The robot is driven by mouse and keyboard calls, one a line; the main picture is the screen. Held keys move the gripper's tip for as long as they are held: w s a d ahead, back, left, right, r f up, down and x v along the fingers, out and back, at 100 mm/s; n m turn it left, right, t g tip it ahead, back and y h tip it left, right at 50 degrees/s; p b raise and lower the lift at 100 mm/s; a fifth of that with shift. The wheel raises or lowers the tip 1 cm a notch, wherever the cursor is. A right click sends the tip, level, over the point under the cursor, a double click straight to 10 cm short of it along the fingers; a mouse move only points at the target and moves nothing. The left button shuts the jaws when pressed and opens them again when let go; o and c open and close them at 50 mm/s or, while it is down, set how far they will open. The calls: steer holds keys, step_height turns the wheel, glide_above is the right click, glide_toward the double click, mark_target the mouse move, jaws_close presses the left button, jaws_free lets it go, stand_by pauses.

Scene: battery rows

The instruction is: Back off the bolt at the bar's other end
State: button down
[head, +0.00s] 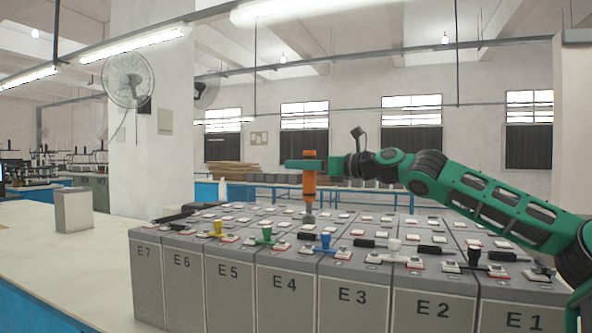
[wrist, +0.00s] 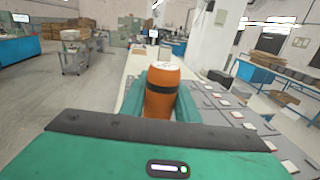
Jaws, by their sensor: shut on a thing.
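My gripper (head: 313,164) is shut on an orange power driver (head: 309,187), which hangs upright over the battery rows. The driver's grey lower end (head: 308,218) is at or just above the battery tops behind E4; I cannot tell if it touches a bolt. In the wrist view the orange driver body (wrist: 162,92) stands between the two green fingers. Dark bars (head: 365,243) bridge terminals on the batteries. Individual bolts are too small to make out, and I cannot tell which bar is meant.
Grey batteries labelled E1 to E7 (head: 340,297) line the front. Coloured upright pieces, yellow (head: 217,228), green (head: 266,234), blue (head: 325,241) and white (head: 393,246), stand along the front row. A grey box (head: 74,211) sits on the pale bench (head: 40,245) at left, which is otherwise mostly clear.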

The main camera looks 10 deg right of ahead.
step_height(320, 180, down, 5)
steer(key=shift+a+f, duration=0.1)
stand_by(0.6)
stand_by(0.9)
steer(key=shift+f, duration=0.95)
stand_by(1.6)
steer(key=shift+r, duration=0.5)
stand_by(1.7)
steer(key=shift+r, duration=2.55)
